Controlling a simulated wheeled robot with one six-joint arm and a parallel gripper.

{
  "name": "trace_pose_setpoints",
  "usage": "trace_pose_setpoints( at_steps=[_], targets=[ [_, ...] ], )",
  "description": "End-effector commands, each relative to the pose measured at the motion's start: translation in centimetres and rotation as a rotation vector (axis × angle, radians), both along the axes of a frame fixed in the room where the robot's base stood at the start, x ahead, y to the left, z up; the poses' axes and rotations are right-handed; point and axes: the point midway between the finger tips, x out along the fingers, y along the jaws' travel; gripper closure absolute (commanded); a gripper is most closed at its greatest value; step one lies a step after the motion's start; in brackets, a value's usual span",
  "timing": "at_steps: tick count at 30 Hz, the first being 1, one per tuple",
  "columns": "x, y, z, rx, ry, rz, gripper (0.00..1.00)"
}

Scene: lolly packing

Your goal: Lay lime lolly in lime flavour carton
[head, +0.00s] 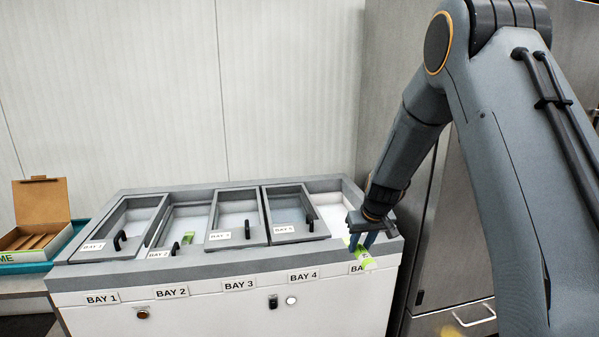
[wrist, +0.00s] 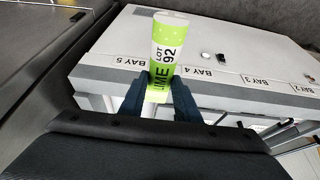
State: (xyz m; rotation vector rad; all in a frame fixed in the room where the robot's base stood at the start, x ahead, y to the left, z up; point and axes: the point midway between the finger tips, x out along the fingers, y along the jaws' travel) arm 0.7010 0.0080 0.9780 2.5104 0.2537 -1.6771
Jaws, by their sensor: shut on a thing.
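The lime lolly (wrist: 163,50) is a green and white wrapped tube with "LIME" and "LOT 92" printed on it. My gripper (wrist: 160,98) is shut on its lower end in the wrist view. In the head view my gripper (head: 362,240) holds the lolly (head: 366,262) over the front edge of the freezer at BAY 5. The lime carton (head: 40,215) is an open brown box with its lid up and dividers inside, at the far left in the head view. It stands well apart from my gripper.
The chest freezer (head: 210,320) has bays with framed, handled lids. Another green item (head: 188,238) lies in BAY 2. The carton sits on a teal tray (head: 75,229), beside a green label ending in "ME". A steel cabinet (head: 445,250) stands at the right.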

Motion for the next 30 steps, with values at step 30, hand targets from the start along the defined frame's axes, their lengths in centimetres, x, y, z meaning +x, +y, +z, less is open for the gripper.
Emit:
trace_pose_setpoints(
  at_steps=[30],
  targets=[
    [-17.6, -0.9, -21.7, -0.013, 0.004, -0.190, 0.94]
  ],
)
